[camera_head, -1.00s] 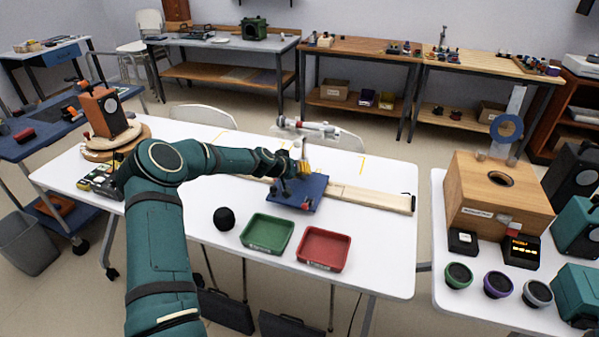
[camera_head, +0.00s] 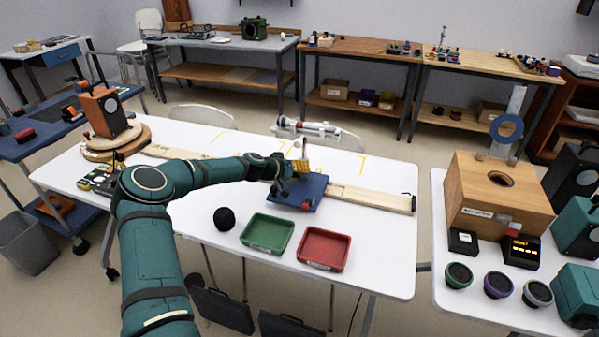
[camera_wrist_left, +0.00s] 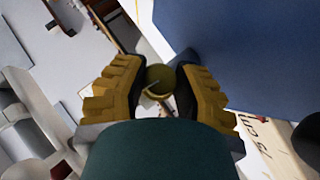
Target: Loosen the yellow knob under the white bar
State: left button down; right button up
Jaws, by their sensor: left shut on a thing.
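My left gripper (camera_head: 298,167) has yellow fingers and is at the upright stand on the blue base plate (camera_head: 310,203), below the white bar (camera_head: 314,128). The white bar lies roughly level above the stand and carries a red band. In the left wrist view, my left gripper (camera_wrist_left: 160,90) is shut on the yellow knob (camera_wrist_left: 159,77), which shows as a round olive-yellow end between the dark finger pads. A blue surface fills the upper right of that view. In the head view the knob is hidden by the fingers. My right gripper is not in view.
A wooden rail (camera_head: 370,198) runs right from the base plate along the white table (camera_head: 385,240). An orange speaker (camera_head: 104,112) stands at the left.

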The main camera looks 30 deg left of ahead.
pick_arm(q)
jog(key=c, duration=1)
grip_release()
jog(key=shift+d+f, duration=0.2)
jog(key=shift+d, duration=0.05)
jog(key=shift+o, duration=0.2)
jog(key=shift+a+r, duration=0.1)
jog(key=shift+s+a+r, duration=0.1)
jog(key=shift+s+a, duration=0.05)
jog(key=shift+s, duration=0.05)
jog(key=v, duration=1.1)
jog(key=shift+s+r, duration=0.1)
